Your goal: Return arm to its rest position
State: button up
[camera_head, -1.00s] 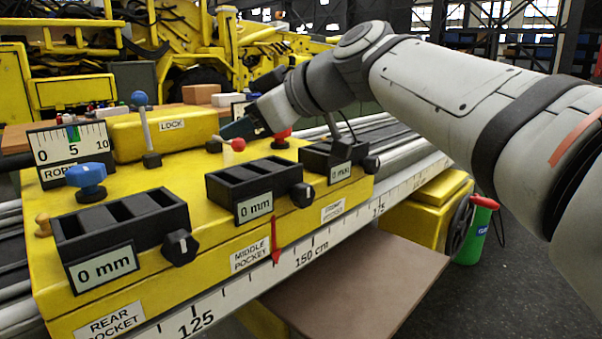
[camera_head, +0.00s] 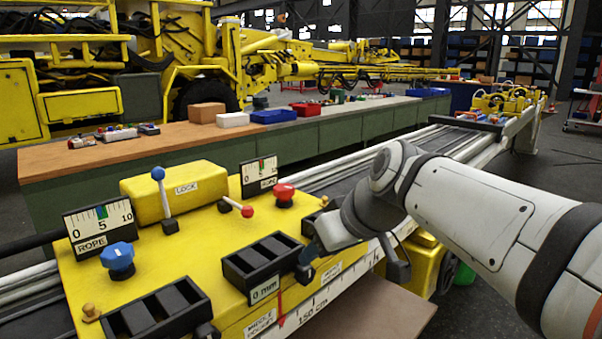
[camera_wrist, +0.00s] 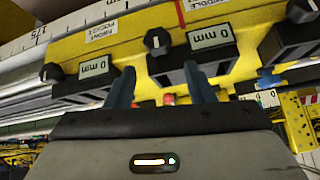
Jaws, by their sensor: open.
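My gripper (camera_head: 308,254) hangs over the front edge of the yellow carriage (camera_head: 215,225), just right of the middle black pocket box (camera_head: 262,262), in the head view. In the wrist view my gripper (camera_wrist: 161,84) has its two blue fingers wide apart with nothing between them. The carriage appears upside down there, with two 0 mm displays (camera_wrist: 211,36) and black knobs (camera_wrist: 158,41) beyond the fingers. My forearm reaches in from the right and partly hides the front pocket box. I cannot tell whether the fingertips touch the carriage.
The blue-ball lever (camera_head: 163,195), red-ball lever (camera_head: 238,207), red button (camera_head: 284,194) and blue knob (camera_head: 118,260) stand up from the carriage. A long workbench (camera_head: 100,160) with boxes lies behind. Dark open floor (camera_head: 520,210) is at the right.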

jog(key=s+d+m+g+h+p, duration=0.3)
jog(key=s+d+m+p, duration=0.3)
jog(key=s+d+p, duration=0.5)
jog(key=s+h+p, duration=0.1)
jog(key=p, duration=0.2)
jog(key=shift+m+h+p, duration=0.3)
jog(key=shift+h+p, duration=0.05)
jog(key=shift+h, duration=0.05)
jog(key=shift+c, duration=0.2)
